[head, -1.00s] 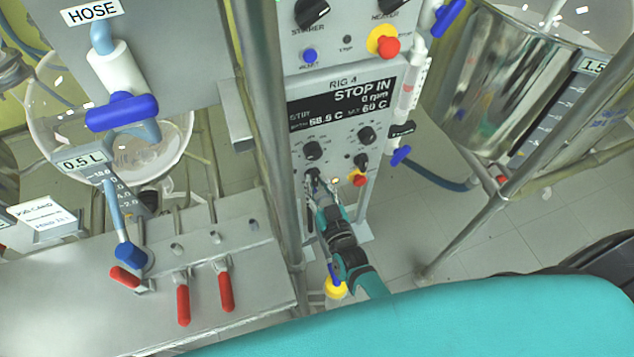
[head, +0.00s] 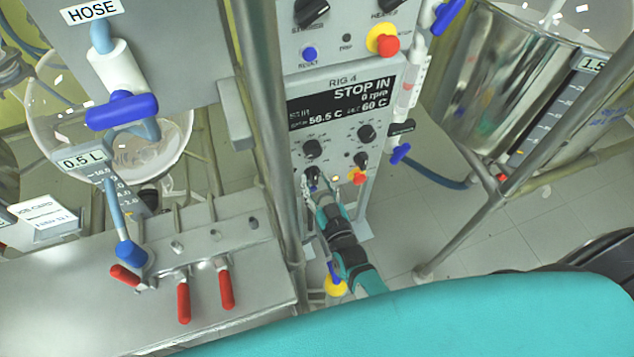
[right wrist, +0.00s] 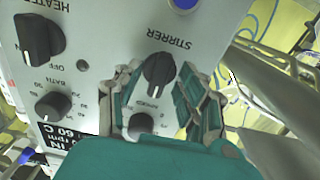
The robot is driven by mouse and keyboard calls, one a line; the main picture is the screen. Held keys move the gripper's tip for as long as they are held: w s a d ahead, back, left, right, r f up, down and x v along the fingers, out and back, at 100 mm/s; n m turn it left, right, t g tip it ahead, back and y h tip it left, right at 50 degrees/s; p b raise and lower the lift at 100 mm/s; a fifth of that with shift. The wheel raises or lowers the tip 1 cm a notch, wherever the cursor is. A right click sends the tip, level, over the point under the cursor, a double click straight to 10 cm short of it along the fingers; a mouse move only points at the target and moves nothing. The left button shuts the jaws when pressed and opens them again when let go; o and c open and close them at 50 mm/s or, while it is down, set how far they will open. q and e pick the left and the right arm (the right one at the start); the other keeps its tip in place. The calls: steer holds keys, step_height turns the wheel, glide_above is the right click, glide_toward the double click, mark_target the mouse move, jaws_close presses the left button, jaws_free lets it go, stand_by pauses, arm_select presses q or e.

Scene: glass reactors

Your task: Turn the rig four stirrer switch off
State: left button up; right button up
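The rig four panel, labelled RIG 4 (head: 343,80), stands at centre in the head view. Its display (head: 345,97) reads "STOP IN" and 0 rpm. The stirrer switch (head: 313,173) is a dark knob low on the panel's left side. In the right wrist view the panel is upside down, with the stirrer switch (right wrist: 159,72) beside its STIRRER label. My right gripper (head: 322,184) is open at the switch. Its fingers (right wrist: 163,92) stand on either side of the knob with visible gaps. My left gripper is not in view.
The speed knob (right wrist: 141,123) and heater switch (right wrist: 38,38) are close by. A vertical metal post (head: 268,120) stands just left of the panel. Red-handled valves (head: 183,300) are at lower left.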

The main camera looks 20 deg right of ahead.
steer(key=s, duration=1.2)
steer(key=shift+d, duration=0.2)
